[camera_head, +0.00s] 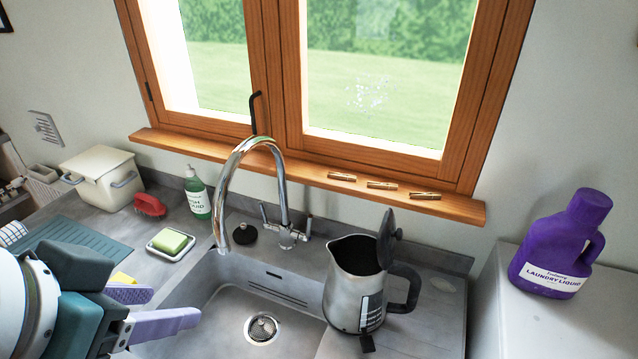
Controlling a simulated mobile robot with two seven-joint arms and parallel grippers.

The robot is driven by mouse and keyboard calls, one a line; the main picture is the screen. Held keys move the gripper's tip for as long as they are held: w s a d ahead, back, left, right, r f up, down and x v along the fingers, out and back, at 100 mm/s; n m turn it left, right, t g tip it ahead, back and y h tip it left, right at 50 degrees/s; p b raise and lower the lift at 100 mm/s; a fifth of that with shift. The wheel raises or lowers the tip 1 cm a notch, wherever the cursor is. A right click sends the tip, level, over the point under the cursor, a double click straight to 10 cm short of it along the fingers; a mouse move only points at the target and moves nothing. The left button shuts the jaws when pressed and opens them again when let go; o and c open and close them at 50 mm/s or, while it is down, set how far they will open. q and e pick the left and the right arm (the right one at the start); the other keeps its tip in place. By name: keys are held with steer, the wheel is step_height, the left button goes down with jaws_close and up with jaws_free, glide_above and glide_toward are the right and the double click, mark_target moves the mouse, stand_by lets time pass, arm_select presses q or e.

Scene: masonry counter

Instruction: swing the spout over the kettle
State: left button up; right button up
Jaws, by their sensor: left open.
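The chrome spout (241,150) arches up from the tap base (287,236) behind the sink. Its outlet hangs down at the left side of the sink, apart from the kettle. The steel kettle (350,293) stands upright at the right side of the sink, with its lid (387,238) raised and its dark handle to the right. My left gripper (164,307) is at the lower left, open, with pale purple fingers. It is empty and apart from the spout, below and left of the outlet. My right gripper is not in view.
A sponge on a dish (156,246), a green soap bottle (197,196) and a red brush (149,205) stand left of the tap. A purple laundry bottle (562,245) stands at the right. The sink basin (215,290) looks empty around its drain.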

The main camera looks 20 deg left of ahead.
arm_select(q)
steer(key=w+a+f+n+t+b, duration=0.1)
steer(key=w+a+f+t+b, duration=0.35)
steer(key=w+f+b, duration=0.75)
steer(key=n+t+y+b, duration=0.15)
steer(key=t+b, duration=0.35)
steer(key=b, duration=1.1)
glide_toward(217, 239)
steer(key=w+f, duration=0.2)
steer(key=w, duration=0.2)
steer(key=shift+r+m+t, duration=0.25)
steer(key=shift+t, duration=0.1)
steer(key=shift+w+a+r+t, duration=0.1)
steer(key=shift+a+t, duration=0.05)
steer(key=shift+t, duration=0.15)
steer(key=shift+w+a+r, duration=0.1)
steer(key=shift+w+r, duration=0.1)
steer(key=shift+w, duration=0.4)
steer(key=w, duration=0.8)
steer(key=shift+w+a+b, duration=0.35)
steer(key=shift+a, duration=0.1)
jaws_close()
